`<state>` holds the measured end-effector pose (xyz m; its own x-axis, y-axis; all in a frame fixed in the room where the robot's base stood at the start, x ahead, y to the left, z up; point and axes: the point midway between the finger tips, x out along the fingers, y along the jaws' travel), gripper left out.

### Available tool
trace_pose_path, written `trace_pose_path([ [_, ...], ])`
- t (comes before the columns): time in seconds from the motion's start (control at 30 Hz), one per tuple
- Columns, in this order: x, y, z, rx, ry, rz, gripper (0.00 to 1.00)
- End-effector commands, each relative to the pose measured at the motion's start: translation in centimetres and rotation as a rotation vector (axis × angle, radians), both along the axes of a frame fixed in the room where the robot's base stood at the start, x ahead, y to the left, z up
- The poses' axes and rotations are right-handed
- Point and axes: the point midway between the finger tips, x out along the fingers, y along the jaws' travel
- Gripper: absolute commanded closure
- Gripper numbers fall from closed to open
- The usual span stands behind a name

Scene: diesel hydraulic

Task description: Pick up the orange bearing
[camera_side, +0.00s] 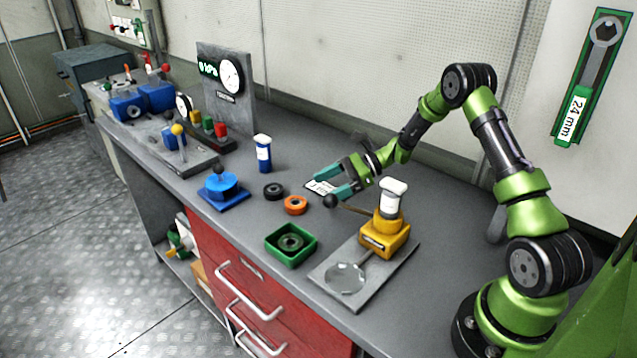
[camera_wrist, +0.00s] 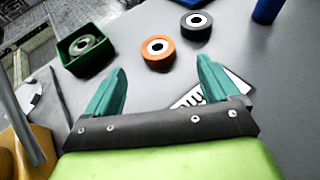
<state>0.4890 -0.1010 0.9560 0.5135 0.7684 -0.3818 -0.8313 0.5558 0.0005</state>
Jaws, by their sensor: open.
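The orange bearing (camera_side: 295,205) lies flat on the grey bench, just right of a black bearing (camera_side: 273,192) in the side view. In the wrist view the orange bearing (camera_wrist: 157,52) is ahead of the jaws, with the black bearing (camera_wrist: 196,25) to its right. My gripper (camera_side: 322,187) is open and empty, with its teal fingers over the bench to the right of the bearings. In the wrist view my gripper (camera_wrist: 162,88) shows its two fingers spread wide, with nothing between them. The orange bearing is apart from the fingers.
A green tray (camera_side: 270,248) holds a dark bearing. A yellow press (camera_side: 385,240) with a black-knobbed lever stands close to my gripper. A blue fixture (camera_side: 222,190) and a blue bottle (camera_side: 263,155) stand left. A white label card (camera_wrist: 232,86) lies below my fingers.

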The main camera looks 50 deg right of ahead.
Motion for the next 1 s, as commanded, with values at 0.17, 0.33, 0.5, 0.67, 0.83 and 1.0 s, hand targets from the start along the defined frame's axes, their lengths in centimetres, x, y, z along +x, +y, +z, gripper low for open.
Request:
trace_pose_path([
  [0.17, 1.3, 2.0, -1.0, 0.000, 0.001, 0.002, 0.12],
  [0.33, 1.8, 2.8, -1.4, 0.001, 0.001, 0.001, 0.12],
  [0.5, 2.8, 5.0, -2.3, 0.001, 0.001, 0.004, 0.12],
  [0.67, 3.8, 6.4, -2.9, 0.000, 0.000, 0.001, 0.12],
  [0.83, 4.0, 6.7, -3.1, -0.001, 0.000, 0.000, 0.12],
  [1.0, 4.0, 6.6, -3.1, -0.001, 0.000, 0.000, 0.19],
])
